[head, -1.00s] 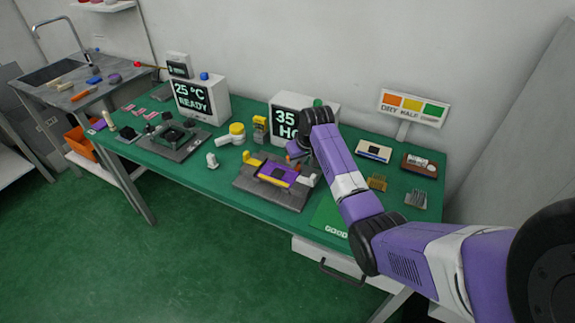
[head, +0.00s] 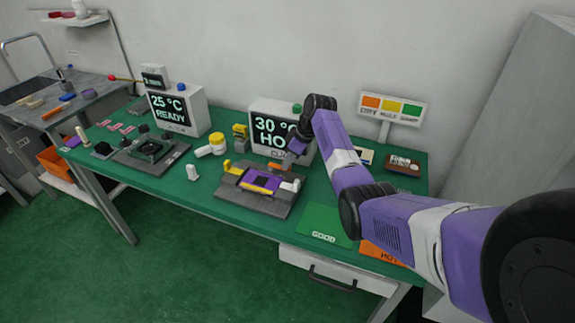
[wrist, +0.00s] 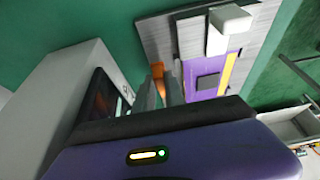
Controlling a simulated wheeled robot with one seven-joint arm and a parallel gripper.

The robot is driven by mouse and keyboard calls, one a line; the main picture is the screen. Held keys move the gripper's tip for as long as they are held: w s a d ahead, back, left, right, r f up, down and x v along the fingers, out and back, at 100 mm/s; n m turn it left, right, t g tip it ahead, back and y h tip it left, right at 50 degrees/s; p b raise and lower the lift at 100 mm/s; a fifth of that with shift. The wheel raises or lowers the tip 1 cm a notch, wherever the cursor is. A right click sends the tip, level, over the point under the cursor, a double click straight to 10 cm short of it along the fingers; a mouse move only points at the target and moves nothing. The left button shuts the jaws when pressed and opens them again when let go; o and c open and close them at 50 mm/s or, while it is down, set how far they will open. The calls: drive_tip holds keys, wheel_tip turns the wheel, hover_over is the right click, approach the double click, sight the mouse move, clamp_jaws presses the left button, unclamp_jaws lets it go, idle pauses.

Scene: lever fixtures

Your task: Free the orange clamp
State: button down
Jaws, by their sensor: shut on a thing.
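The orange clamp (wrist: 157,70) shows in the wrist view as a small orange piece at the edge of the grey fixture. My gripper (wrist: 161,82) is shut on it, and the fingers hide much of it. The grey fixture (head: 238,198) stands on the green table and holds a purple board (head: 262,182) with a yellow edge strip. A white clamp (wrist: 231,22) reaches over the board in the wrist view. A yellow clamp (head: 227,165) stands at the fixture's left end. In the head view my gripper (head: 291,160) is at the fixture's back right, its tips hard to make out.
A display box (head: 272,128) reading 30 °C and HOT stands close behind my gripper. Left of the fixture are a white knob (head: 193,173), a yellow-capped bottle (head: 216,143) and a second fixture (head: 150,152). A green GOOD mat (head: 324,224) lies to the right.

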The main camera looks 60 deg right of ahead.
idle(0.4)
drive_tip(key=c, duration=1.4)
unclamp_jaws()
drive_tip(key=v, duration=0.7)
drive_tip(key=shift+r+b, duration=0.3)
drive_tip(key=shift+r, duration=0.1)
drive_tip(key=shift+s, duration=0.15)
